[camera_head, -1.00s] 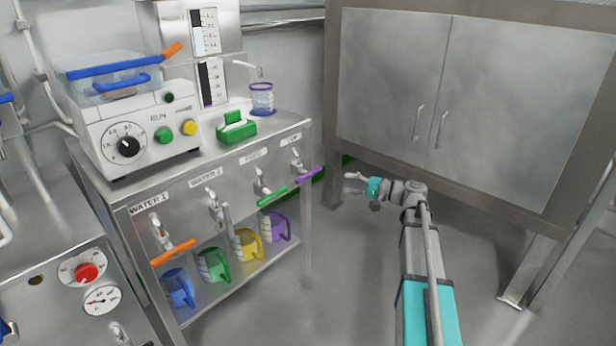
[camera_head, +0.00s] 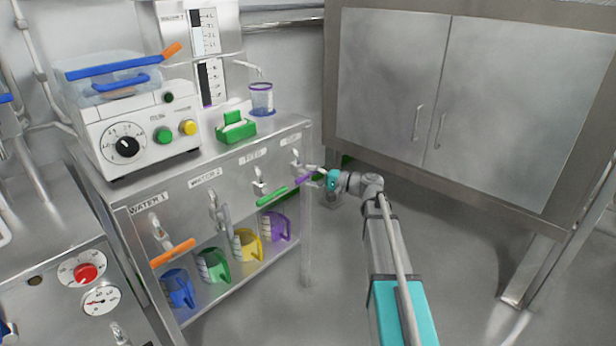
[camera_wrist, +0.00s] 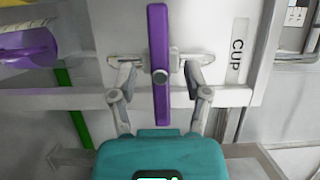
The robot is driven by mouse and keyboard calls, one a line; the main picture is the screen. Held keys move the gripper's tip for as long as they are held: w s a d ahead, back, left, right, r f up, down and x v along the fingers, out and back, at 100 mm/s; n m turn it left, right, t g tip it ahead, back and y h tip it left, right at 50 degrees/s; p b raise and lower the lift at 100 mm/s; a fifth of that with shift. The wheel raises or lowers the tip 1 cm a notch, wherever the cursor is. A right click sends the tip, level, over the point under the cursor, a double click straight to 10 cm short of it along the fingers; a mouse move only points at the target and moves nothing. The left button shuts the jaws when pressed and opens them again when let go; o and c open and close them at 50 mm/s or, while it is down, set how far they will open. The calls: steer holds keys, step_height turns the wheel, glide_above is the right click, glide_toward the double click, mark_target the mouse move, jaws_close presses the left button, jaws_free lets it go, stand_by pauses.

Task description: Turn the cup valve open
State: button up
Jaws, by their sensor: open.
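The cup valve has a purple lever handle (camera_head: 303,179) on the front panel, at the right end of the row of valves. In the wrist view the purple handle (camera_wrist: 158,35) runs up and down the picture, with a round pivot at its middle. My gripper (camera_wrist: 160,65) is open, with one finger on each side of the handle near that pivot. I cannot tell whether either finger touches it. In the head view my gripper (camera_head: 315,172) is at the handle and partly covers it. The "CUP" label (camera_wrist: 237,50) is right of the valve.
Other valves with orange (camera_head: 172,252) and green (camera_head: 271,196) handles sit left on the same panel. Colored jugs, including a purple one (camera_head: 276,227), stand on the shelf below. A purple-rimmed cup (camera_head: 262,100) stands on top under a spout. A cabinet (camera_head: 390,85) stands to the right.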

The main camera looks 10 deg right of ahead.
steer(key=shift+w+a, duration=0.25)
steer(key=shift+a, duration=0.15)
jaws_close()
